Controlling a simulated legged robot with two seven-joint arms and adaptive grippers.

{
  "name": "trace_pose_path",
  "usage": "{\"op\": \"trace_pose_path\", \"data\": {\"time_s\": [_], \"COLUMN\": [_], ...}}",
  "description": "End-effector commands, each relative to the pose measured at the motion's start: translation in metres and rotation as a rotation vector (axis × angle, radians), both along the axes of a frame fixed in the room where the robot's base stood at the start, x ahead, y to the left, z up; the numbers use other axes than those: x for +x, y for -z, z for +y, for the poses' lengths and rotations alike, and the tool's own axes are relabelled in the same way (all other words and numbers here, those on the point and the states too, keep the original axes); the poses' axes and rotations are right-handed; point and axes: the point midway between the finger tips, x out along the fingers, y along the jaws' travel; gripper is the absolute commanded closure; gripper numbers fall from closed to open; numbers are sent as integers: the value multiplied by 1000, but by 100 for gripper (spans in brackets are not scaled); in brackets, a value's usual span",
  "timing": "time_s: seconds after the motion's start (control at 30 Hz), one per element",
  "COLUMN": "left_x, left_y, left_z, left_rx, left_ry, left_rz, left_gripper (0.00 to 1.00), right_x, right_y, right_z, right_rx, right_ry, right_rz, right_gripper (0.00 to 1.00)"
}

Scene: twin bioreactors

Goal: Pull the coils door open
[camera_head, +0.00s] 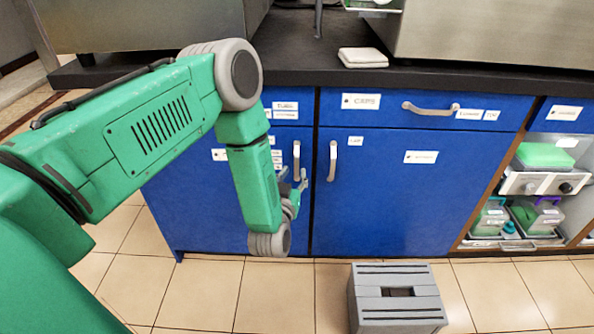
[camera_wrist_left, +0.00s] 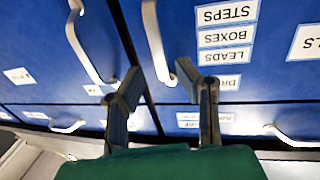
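Two blue cabinet doors stand shut side by side. The left door (camera_head: 200,205) has a grey handle (camera_head: 297,160) near its right edge; the right door (camera_head: 400,205) has a handle (camera_head: 333,160) near its left edge. I cannot read the word coils on either. In the left wrist view, labels (camera_wrist_left: 226,36) reading STEPS, BOXES and LEADS sit beside the left door's handle (camera_wrist_left: 154,42). My left gripper (camera_head: 297,190) is open and empty by that handle's lower part. Its fingertips (camera_wrist_left: 158,82) appear on either side of the handle; contact is unclear. My right gripper is out of view.
Drawers, one labelled CAPS (camera_head: 420,107), run above the doors, under a black worktop (camera_head: 325,72). A grey stool-like box (camera_head: 397,298) stands on the tiled floor before the right door. Open shelves (camera_head: 480,215) with equipment are at the right.

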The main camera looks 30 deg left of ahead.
Motion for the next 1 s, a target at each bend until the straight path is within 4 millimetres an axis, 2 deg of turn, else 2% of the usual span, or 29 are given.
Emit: {"op": "trace_pose_path", "data": {"time_s": [0.1,0.23,0.63,0.7,0.73,1.0], "left_x": [19,31,38,38,38,38], "left_y": [1,1,0,0,0,0], "left_z": [8,12,14,14,14,14], "left_rx": [1,1,1,1,1,0], "left_ry": [-1,-1,0,0,0,3], "left_rz": [-3,-1,1,1,1,2], "left_gripper": [71,71,71,96,100,100], "right_x": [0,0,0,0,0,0], "right_y": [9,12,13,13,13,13], "right_z": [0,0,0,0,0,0], "right_rx": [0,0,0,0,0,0], "right_ry": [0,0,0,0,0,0], "right_rz": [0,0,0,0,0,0], "right_gripper": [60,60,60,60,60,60]}}
